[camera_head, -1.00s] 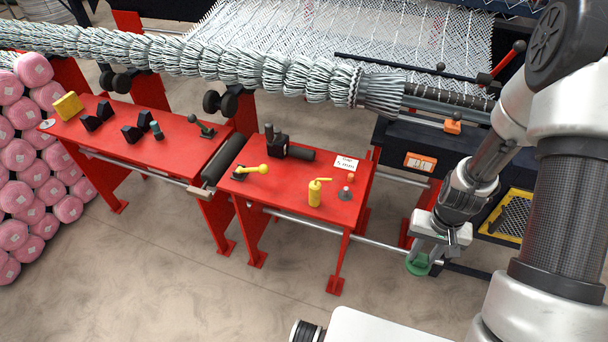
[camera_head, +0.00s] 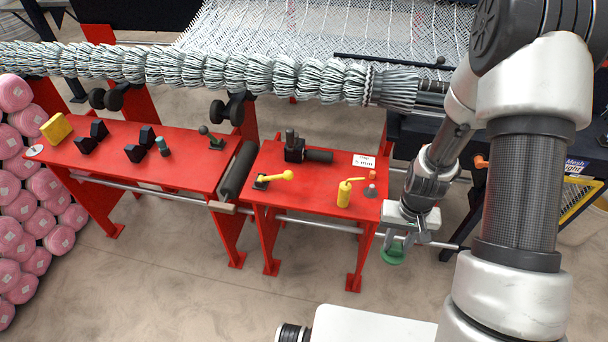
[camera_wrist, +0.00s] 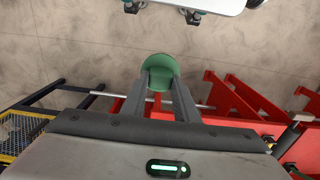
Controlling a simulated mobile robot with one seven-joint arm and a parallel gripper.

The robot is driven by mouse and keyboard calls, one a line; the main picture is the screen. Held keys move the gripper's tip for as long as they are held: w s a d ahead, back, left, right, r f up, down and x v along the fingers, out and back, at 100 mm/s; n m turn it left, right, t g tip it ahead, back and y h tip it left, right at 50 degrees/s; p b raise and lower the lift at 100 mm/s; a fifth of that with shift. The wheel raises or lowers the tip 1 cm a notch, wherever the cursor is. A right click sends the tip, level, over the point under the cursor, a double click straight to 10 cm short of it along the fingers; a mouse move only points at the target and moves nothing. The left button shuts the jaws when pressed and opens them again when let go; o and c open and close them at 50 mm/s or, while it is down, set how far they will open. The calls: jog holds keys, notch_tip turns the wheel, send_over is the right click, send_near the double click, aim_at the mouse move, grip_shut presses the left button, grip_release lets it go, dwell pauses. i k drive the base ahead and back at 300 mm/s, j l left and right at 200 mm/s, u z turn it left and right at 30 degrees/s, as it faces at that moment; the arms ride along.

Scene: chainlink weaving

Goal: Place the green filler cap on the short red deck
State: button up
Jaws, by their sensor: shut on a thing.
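The green filler cap (camera_head: 393,254) is a round green piece held in my gripper (camera_head: 396,240). It hangs over the floor, to the right of the short red deck (camera_head: 320,205) and apart from it. In the wrist view the cap (camera_wrist: 160,68) sits between the two grey fingertips (camera_wrist: 160,82), which are shut on it. The short red deck is the smaller red table at the middle of the head view. Part of its red frame (camera_wrist: 245,100) shows in the wrist view.
The deck carries a yellow oil can (camera_head: 344,195), a grey cone (camera_head: 370,191), a yellow-knobbed lever (camera_head: 280,177), a black fixture (camera_head: 294,150) and a white card (camera_head: 363,161). Its front middle is clear. A longer red deck (camera_head: 185,170) stands left, beyond a dark roller (camera_head: 237,172).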

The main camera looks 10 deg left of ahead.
aim_at(308, 187)
jog(key=i+j, duration=0.15)
jog(key=j, duration=0.15)
jog(key=i+j, duration=0.15)
jog(key=j, duration=0.2)
jog(key=i+j, duration=0.15)
jog(key=j, duration=0.15)
jog(key=i+j, duration=0.15)
jog(key=j, duration=0.15)
